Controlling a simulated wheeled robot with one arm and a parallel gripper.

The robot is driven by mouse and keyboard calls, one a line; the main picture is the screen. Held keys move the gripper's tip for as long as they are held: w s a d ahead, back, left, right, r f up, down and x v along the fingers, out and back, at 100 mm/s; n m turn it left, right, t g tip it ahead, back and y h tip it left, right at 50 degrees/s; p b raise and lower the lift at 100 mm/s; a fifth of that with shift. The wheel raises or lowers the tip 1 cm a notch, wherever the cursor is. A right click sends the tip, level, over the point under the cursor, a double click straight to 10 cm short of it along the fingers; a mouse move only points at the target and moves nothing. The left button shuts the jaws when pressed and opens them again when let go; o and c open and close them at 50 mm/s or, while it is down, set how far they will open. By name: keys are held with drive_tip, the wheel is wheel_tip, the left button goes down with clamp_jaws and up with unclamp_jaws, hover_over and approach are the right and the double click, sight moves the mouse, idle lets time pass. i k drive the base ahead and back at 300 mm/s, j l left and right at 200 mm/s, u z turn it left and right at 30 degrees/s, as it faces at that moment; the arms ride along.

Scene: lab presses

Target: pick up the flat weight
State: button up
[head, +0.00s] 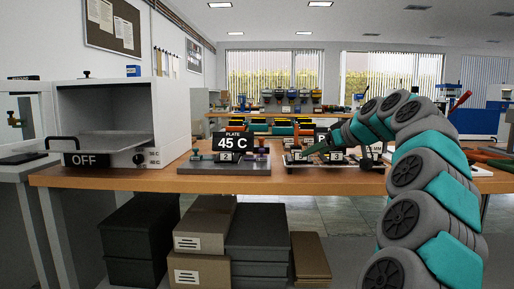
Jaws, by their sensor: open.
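I cannot pick out the flat weight for certain in the head view; the things around my gripper are small and crowded. My gripper (312,150) is at the end of my grey and teal arm, which arches in from the right. It points left and down, low over a small rack (298,169) with numbered tags on the wooden bench (120,179). It is open, and I see nothing held in it. Whether it touches anything there is too small to tell.
A plate unit with a "45 C" display (232,143) stands left of the rack. Further left is an open white box oven (174,110) with an "OFF" sign (86,160). Dark boxes (257,240) and cartons (204,223) fill the space under the bench. Tools lie at the right.

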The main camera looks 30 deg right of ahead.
sight(261, 140)
drive_tip(key=i+l, duration=0.15)
drive_tip(key=i, duration=0.45)
drive_tip(key=i+l, duration=0.1)
drive_tip(key=i, duration=0.45)
